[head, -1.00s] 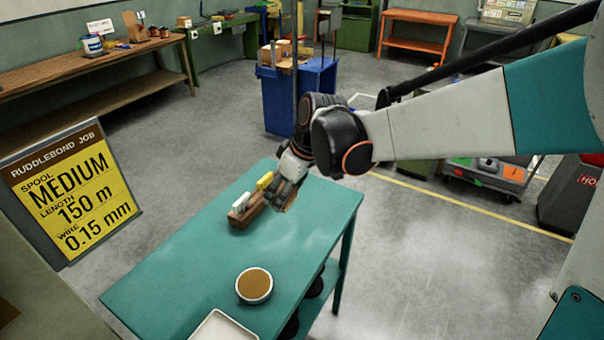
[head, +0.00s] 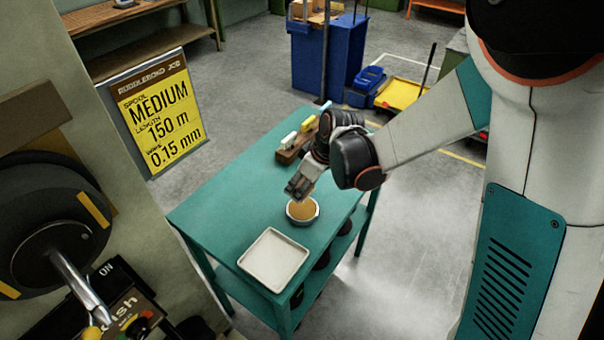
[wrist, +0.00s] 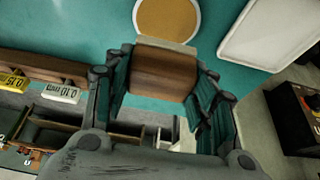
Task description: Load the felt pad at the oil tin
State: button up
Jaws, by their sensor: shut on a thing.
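My gripper (head: 298,190) is shut on a brown wooden block, the felt pad (wrist: 165,72), with a pale strip along its far edge in the wrist view. The oil tin (head: 290,211) is a round, pale-rimmed dish with an amber-brown surface on the teal table (head: 215,210). It also shows in the wrist view (wrist: 167,17), just beyond the pale edge. In the head view my gripper is over the tin's back side. I cannot tell whether the pad touches the amber surface.
A white tray (head: 274,260) lies in front of the tin. A wooden rack (head: 291,152) with a white-topped and a yellow-topped piece stands at the table's back. A yellow sign (head: 160,115) reads MEDIUM, 150 m, 0.15 mm. A machine with a dark spool (head: 65,215) stands at left.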

jog(key=shift+f+b, duration=1.95)
jog(key=shift+f, duration=1)
jog(key=shift+f+b, duration=0.55)
jog(key=shift+b, duration=0.05)
dwell(0.4)
jog(key=shift+r+p, duration=2.35)
jog(key=shift+r, duration=1.25)
jog(key=shift+f, duration=0.1)
